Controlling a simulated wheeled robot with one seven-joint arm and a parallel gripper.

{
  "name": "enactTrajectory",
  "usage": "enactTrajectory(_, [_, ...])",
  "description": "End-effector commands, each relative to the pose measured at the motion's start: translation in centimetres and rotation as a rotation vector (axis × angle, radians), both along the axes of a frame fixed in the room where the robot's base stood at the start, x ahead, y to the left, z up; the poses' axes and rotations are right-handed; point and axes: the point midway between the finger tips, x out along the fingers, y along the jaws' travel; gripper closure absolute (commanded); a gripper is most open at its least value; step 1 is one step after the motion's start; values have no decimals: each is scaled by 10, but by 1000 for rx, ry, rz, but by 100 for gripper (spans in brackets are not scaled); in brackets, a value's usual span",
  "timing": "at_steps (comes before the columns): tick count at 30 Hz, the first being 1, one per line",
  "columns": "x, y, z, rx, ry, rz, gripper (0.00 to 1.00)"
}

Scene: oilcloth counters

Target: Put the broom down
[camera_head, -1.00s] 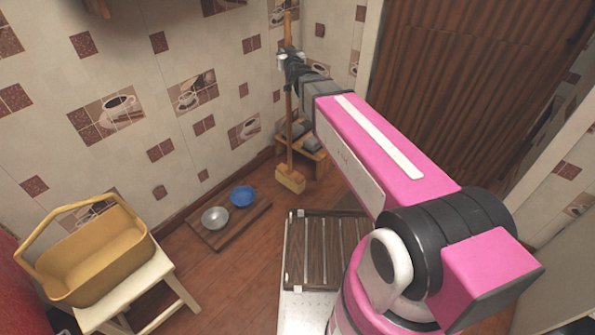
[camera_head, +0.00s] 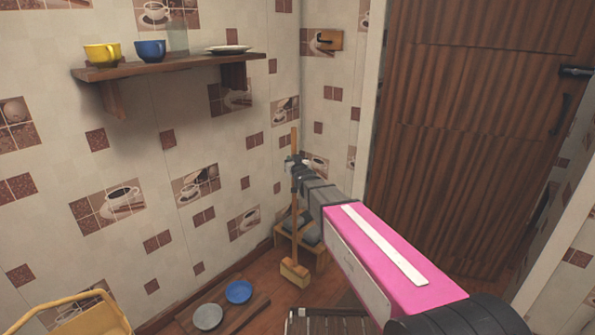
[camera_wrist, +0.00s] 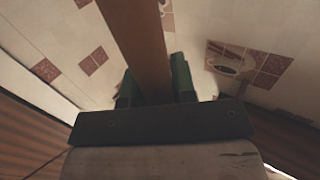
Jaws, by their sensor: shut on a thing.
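The broom (camera_head: 294,231) has a thin wooden handle and a block-shaped yellowish head (camera_head: 294,273). It stands nearly upright in the corner, head down, at or very near the wooden floor. I cannot tell whether the head touches the floor. My gripper (camera_head: 295,161) is shut on the upper part of the handle. In the wrist view the broom handle (camera_wrist: 139,40) runs down between the green-padded fingers of my gripper (camera_wrist: 157,85).
A small wooden stool or rack (camera_head: 311,257) with grey items stands right behind the broom. A low board (camera_head: 252,306) holds a blue bowl (camera_head: 238,291) and a grey bowl (camera_head: 207,316). A wall shelf (camera_head: 170,66) holds cups and a plate. A yellow basket (camera_head: 95,318) is at lower left.

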Motion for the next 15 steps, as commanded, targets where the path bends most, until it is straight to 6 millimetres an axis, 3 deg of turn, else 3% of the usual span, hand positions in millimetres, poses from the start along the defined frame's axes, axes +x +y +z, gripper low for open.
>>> enactTrajectory(1, [12,-5,-6,0,-1,-2,100])
enactTrajectory(6, [28,-15,-17,1,-2,0,100])
enactTrajectory(15, [32,-18,-32,3,1,0,100])
